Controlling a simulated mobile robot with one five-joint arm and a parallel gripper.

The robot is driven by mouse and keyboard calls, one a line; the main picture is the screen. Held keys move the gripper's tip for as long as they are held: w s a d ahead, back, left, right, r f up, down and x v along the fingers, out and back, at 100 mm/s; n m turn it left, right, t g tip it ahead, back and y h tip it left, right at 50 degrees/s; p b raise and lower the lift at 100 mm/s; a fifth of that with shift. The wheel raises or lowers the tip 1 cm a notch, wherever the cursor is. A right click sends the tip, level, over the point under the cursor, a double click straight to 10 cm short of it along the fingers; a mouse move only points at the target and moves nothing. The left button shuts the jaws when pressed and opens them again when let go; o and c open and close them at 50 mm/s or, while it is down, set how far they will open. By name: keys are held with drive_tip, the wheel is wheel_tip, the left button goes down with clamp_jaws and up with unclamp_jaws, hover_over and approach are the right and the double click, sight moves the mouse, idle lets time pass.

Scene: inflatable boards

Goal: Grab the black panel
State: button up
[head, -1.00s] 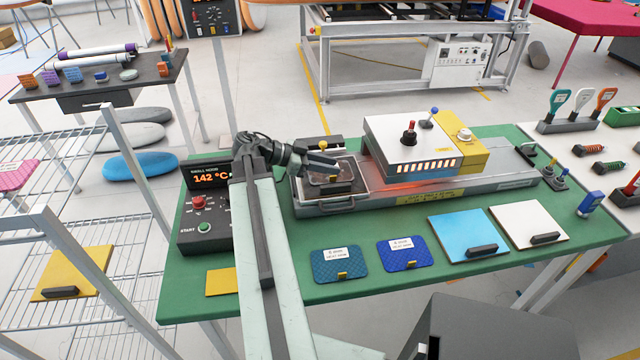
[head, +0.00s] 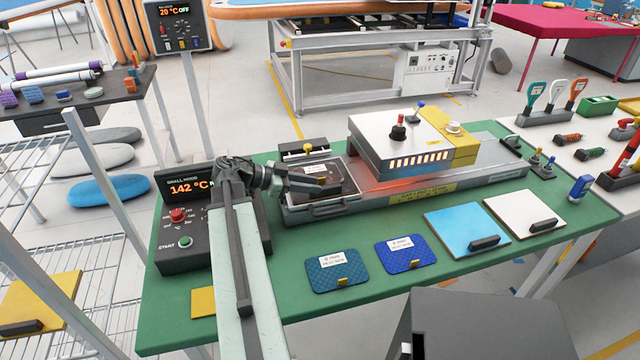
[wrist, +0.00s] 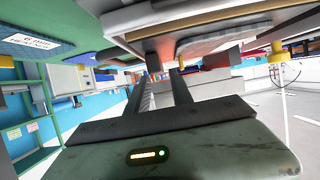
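A dark panel (head: 346,180), which looks like the black panel, lies in the metal tray (head: 330,209) at the left end of the heating machine. My gripper (head: 334,187) is low over the tray and covers part of the panel. Whether it touches the panel cannot be told. In the wrist view my two gripper fingers (wrist: 161,80) stand apart with a gap between them. A reddish-brown block (wrist: 158,50) shows just beyond the fingertips; I cannot tell what it belongs to.
The machine's white hood (head: 385,140) stands right of the tray, with a red glow beneath. A control box (head: 180,225) reading 142 °C is at the left. Two blue panels (head: 338,274) (head: 407,256) lie in front, then light-blue (head: 460,230) and white ones (head: 520,215).

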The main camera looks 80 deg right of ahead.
sight(325, 187)
drive_tip(key=b+x, duration=0.2)
drive_tip(key=x, duration=0.3)
drive_tip(key=shift+s+a+f, duration=0.1)
drive_tip(key=shift+a+f, duration=0.05)
clamp_jaws()
idle(1.1)
